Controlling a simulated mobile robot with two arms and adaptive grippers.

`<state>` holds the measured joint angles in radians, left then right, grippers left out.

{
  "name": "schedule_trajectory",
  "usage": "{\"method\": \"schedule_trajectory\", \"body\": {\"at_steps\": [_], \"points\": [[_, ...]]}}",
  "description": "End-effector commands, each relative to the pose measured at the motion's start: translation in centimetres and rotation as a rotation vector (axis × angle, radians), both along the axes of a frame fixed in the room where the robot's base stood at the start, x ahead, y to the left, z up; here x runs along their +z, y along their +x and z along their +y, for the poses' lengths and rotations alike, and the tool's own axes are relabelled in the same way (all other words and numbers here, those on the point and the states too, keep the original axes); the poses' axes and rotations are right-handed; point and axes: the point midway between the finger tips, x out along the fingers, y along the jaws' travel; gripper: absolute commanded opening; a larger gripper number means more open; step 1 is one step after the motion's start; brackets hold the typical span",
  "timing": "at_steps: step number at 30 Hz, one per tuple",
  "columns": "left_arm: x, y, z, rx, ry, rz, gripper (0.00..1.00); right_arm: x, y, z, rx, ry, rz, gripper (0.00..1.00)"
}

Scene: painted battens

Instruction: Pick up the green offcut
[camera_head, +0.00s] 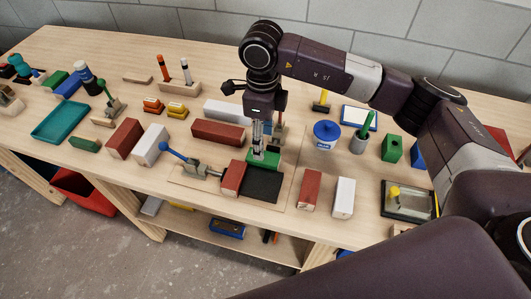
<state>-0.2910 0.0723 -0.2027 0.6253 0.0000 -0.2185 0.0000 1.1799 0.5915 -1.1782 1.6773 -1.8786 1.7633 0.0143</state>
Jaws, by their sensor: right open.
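A green block (268,160) lies at the back edge of the black pad, near the middle of the bench. My right gripper (258,154) points down right over this block. It is open, and its fingers cover part of the block; I cannot tell if they touch it. Other green pieces are a small dark green piece (85,145) by the teal tray at left, and a green block with a hole (392,149) at right. Which one is the offcut is not certain from the picture. My left gripper is not in view.
A red-brown block (233,178) and a blue-handled clamp (190,162) stand left of the black pad (263,184). A long red-brown batten (218,133) lies behind. A blue round container (326,133) stands to the right. Bare bench shows near the front edge.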

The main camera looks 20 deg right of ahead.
Motion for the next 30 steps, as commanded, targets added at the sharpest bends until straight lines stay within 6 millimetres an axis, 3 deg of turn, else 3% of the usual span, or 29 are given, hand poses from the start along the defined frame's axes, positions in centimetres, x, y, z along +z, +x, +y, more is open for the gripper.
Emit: {"method": "schedule_trajectory", "body": {"at_steps": [9, 14, 21, 30], "points": [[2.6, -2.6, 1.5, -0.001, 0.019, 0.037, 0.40, -4.0, 0.0, -0.1, 0.000, 0.001, 0.004, 0.53], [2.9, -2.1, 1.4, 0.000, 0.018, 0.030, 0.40, -5.7, 0.1, -0.1, 0.001, 0.001, 0.001, 0.53], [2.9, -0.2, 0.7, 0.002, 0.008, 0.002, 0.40, -5.9, 0.1, -0.1, 0.001, 0.001, -0.002, 0.53], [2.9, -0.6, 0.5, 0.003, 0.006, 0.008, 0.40, -5.9, 0.1, -0.1, 0.001, 0.001, -0.001, 0.20]]}}
